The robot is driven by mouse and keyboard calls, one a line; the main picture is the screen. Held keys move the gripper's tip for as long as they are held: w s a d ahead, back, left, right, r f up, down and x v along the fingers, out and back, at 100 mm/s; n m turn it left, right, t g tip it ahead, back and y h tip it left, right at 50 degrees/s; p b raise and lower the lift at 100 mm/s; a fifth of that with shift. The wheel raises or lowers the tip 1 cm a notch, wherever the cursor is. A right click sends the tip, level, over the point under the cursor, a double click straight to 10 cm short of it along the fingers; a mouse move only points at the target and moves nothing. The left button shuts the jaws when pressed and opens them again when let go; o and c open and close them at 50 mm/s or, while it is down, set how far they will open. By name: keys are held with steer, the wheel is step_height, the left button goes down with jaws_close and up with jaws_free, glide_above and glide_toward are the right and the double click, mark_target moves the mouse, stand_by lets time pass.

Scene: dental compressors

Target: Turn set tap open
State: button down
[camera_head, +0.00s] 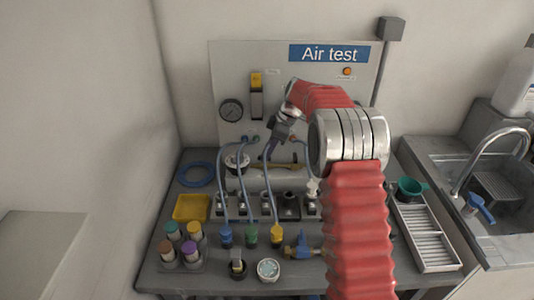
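The Air test panel (300,60) stands at the back of the bench. It carries a round gauge (231,110), a yellow-topped grey fitting (256,80) and an orange knob or lamp (347,72). A yellow bar-like piece (292,164) lies low in front of the panel; I cannot tell whether it is a tap handle. No part is clearly labelled as the set tap. My gripper (270,150) points down and left in front of the panel, near the hoses and the yellow piece. Its fingertips are small and dark, so opening and contact are unclear. My arm hides the panel's right part.
Blue hoses (220,165) rise from a row of grey blocks (245,207) to the panel. Blue, green and yellow fittings (277,235) stand in front. A yellow tray (192,207), bottles (180,245), a blue ring (196,173), a white rack (426,235) and a sink (500,215) surround them.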

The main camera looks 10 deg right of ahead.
stand_by(0.4)
steer(key=c, duration=1.8)
jaws_free()
steer(key=v, duration=1.3)
steer(key=shift+r, duration=0.3)
